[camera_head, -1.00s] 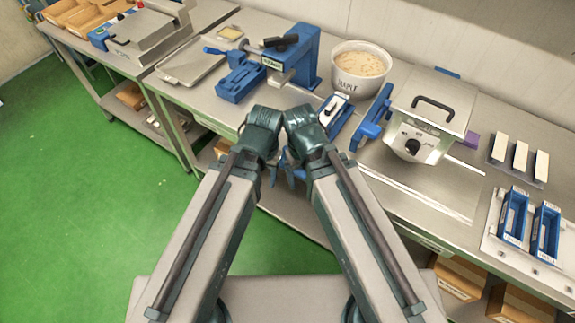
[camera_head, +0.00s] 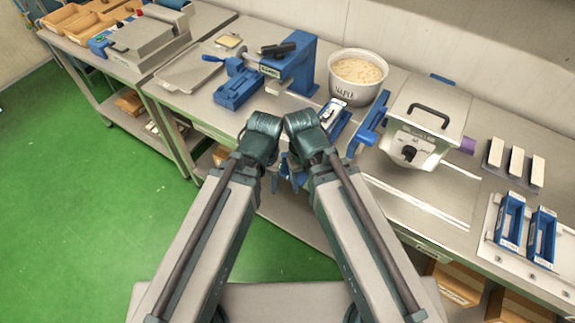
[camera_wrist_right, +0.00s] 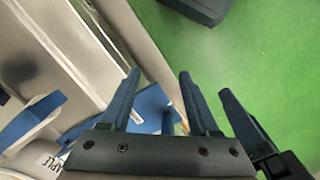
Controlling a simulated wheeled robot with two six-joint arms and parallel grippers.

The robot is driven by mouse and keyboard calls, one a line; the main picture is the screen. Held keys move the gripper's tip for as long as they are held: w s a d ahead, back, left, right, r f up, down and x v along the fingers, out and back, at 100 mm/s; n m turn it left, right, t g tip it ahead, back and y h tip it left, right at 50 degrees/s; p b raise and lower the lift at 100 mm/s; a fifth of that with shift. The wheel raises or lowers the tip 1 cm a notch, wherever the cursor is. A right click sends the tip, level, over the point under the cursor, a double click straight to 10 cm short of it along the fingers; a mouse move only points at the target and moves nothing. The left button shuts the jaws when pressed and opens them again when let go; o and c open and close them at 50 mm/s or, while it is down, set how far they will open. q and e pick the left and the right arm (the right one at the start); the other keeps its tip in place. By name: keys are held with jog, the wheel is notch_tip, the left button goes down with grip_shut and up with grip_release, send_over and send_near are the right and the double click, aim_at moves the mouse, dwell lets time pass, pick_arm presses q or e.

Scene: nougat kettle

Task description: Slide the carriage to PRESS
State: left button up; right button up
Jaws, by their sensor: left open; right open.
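A blue piece with a white top (camera_head: 334,114), possibly the carriage, sits on the bench between the press and the kettle; its near end is hidden behind my right arm. The blue press (camera_head: 300,72) stands left of it, with a blue block (camera_head: 238,88) at its front left. My left gripper (camera_head: 274,183) and right gripper (camera_head: 297,180) are close together, open and empty, in front of the bench edge. In the right wrist view my right gripper (camera_wrist_right: 160,76) shows blue fingers, with bench parts and green floor beyond. Neither gripper touches the carriage.
A white tub of pale mix (camera_head: 357,78) stands behind. The steel kettle box (camera_head: 428,112) with a dial stands to the right, a blue bar (camera_head: 370,125) beside it. White bars (camera_head: 515,166) and blue moulds (camera_head: 510,218) lie at far right. Bare bench lies before the kettle.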

jog(key=d+r+p, duration=0.1)
jog(key=r, duration=0.1)
pick_arm(q)
notch_tip(320, 180, up, 9)
jog(key=a+p, duration=0.1)
jog(key=p, duration=0.7)
pick_arm(e)
notch_tip(320, 180, up, 6)
jog(key=n+y+b, duration=0.1)
jog(key=b, duration=0.1)
send_over(285, 162)
jog(key=w, duration=0.1)
jog(key=shift+w+t, duration=0.2)
jog(key=shift+t, duration=0.1)
notch_tip(285, 162, down, 13)
jog(key=b, duration=1.2)
jog(key=shift+f+b, duration=0.1)
jog(key=shift+b, duration=0.2)
pick_arm(q)
notch_tip(285, 162, down, 14)
jog(key=shift+w, duration=0.1)
pick_arm(e)
grip_shut()
